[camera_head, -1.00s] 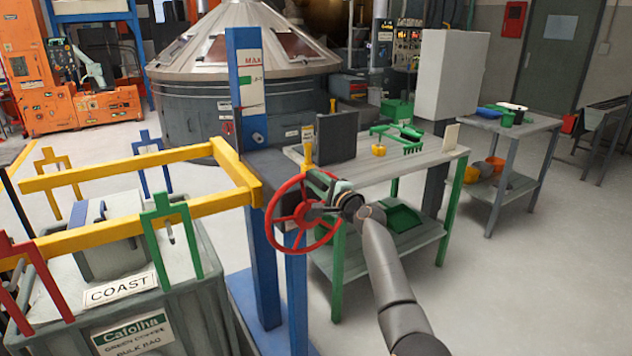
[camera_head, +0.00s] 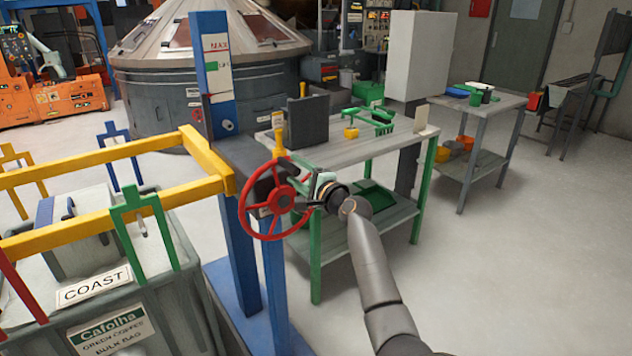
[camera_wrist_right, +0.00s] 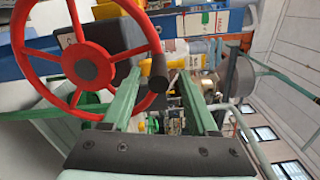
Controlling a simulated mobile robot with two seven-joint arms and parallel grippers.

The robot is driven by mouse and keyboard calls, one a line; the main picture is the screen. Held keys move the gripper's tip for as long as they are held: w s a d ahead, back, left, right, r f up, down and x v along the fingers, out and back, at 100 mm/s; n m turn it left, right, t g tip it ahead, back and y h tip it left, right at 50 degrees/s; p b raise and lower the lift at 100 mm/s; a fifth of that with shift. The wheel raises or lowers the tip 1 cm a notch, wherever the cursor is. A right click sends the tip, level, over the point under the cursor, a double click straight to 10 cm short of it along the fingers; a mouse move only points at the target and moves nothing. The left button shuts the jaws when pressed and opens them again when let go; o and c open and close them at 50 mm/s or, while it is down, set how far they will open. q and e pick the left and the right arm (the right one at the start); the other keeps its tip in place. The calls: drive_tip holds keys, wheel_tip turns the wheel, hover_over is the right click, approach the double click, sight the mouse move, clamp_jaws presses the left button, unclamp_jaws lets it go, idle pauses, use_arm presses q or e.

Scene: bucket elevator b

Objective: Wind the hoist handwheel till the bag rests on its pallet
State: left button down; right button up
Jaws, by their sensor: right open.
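The red handwheel (camera_head: 275,199) is mounted on the blue hoist post. My right gripper (camera_head: 305,199) is at the wheel's right side in the head view. In the right wrist view, its green fingers (camera_wrist_right: 160,80) are apart, and the wheel's dark crank handle (camera_wrist_right: 158,74) shows between their tips; I cannot tell whether they touch it. The wheel's hub (camera_wrist_right: 86,68) is to their left. The grey bulk bag (camera_head: 118,318), with COAST and Cafolha labels, is at the lower left under a yellow frame. Its pallet is not visible. My left gripper is out of view.
The blue post (camera_head: 210,70) bears a MAX scale. A grey worktable (camera_head: 345,150) with green legs, holding a dark panel and a green rake-like tool, stands just behind the wheel. A second table (camera_head: 490,108) is farther right. The floor at right is clear.

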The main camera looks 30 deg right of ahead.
drive_tip(key=s, duration=0.8)
drive_tip(key=shift+s+d, duration=0.2)
drive_tip(key=shift+s, duration=0.1)
drive_tip(key=s+a+f+n+g, duration=0.2)
drive_tip(key=s+a+f+n, duration=0.15)
drive_tip(key=f, duration=0.45)
drive_tip(key=s+a+f+n+g, duration=0.1)
drive_tip(key=s+a+f+n, duration=0.25)
drive_tip(key=f, duration=0.45)
drive_tip(key=s+a+f+n+g, duration=0.25)
drive_tip(key=s+f+n, duration=0.2)
drive_tip(key=f, duration=0.35)
drive_tip(key=s+a+f+n+g+y, duration=0.1)
drive_tip(key=s+a+f+n, duration=0.4)
drive_tip(key=s, duration=0.5)
drive_tip(key=s+a+f+n+g, duration=0.2)
drive_tip(key=s+a+f+n, duration=0.3)
drive_tip(key=s+a, duration=0.3)
drive_tip(key=s+f, duration=0.1)
drive_tip(key=s, duration=0.2)
drive_tip(key=shift+f+n+y, duration=0.3)
drive_tip(key=shift+n+y, duration=0.05)
drive_tip(key=shift+y, duration=0.05)
